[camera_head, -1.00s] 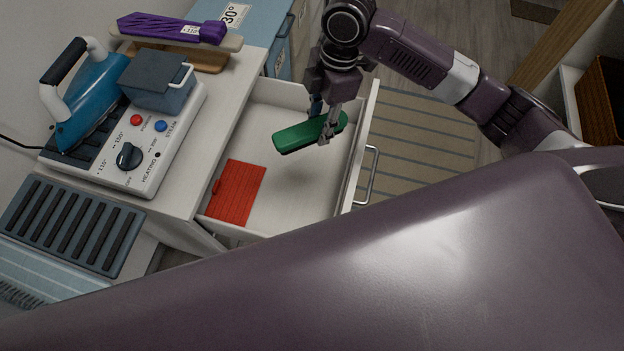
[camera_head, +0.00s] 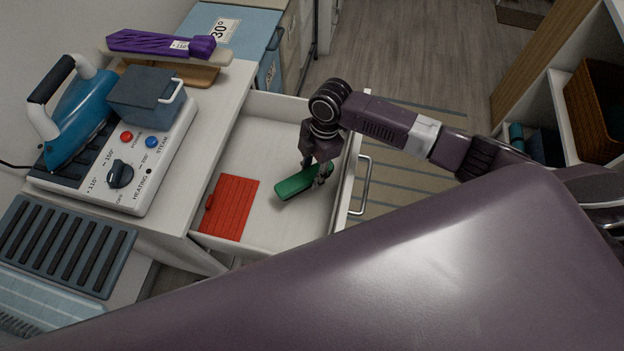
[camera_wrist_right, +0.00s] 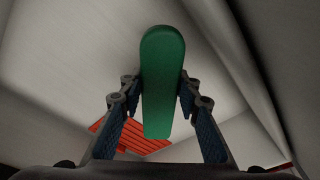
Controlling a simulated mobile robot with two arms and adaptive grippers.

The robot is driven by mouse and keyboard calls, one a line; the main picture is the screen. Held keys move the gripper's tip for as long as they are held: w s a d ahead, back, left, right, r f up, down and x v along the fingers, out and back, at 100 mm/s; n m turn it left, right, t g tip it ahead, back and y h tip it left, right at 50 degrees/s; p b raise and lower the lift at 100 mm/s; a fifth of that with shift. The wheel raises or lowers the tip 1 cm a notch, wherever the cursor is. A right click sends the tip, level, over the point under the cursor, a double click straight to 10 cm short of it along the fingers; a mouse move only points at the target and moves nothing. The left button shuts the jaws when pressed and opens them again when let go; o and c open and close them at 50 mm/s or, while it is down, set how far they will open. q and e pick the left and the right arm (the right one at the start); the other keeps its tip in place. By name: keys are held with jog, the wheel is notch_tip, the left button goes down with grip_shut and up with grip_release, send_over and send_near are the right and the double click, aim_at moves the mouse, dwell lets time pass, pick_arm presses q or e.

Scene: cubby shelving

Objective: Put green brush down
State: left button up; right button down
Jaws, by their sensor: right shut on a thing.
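The green brush (camera_head: 293,185) is inside the open white drawer (camera_head: 262,150), low near the drawer floor; I cannot tell if it touches the floor. My right gripper (camera_head: 319,177) reaches down into the drawer and is shut on the brush. In the right wrist view the brush (camera_wrist_right: 162,80) lies between the two fingers (camera_wrist_right: 160,105), lengthwise away from the palm. My left gripper is not in view.
A red slatted mat (camera_head: 229,208) lies in the drawer, left of the brush. The drawer front with its handle (camera_head: 362,185) is close on the right. A blue iron (camera_head: 82,120) and its steam station (camera_head: 125,165) stand on the cabinet top. Bare drawer floor surrounds the brush.

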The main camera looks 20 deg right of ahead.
aim_at(312, 180)
jog(key=shift+f, duration=2)
jog(key=shift+f, duration=0.15)
jog(key=c, duration=1.4)
grip_release()
jog(key=shift+c, duration=0.2)
jog(key=shift+d+r, duration=0.1)
jog(key=shift+r, duration=0.35)
jog(key=r, duration=0.3)
jog(key=d+r, duration=0.1)
jog(key=r, duration=0.3)
jog(key=d+r, duration=0.1)
jog(key=r, duration=0.3)
jog(key=shift+w+r, duration=0.15)
jog(key=shift+w, duration=0.1)
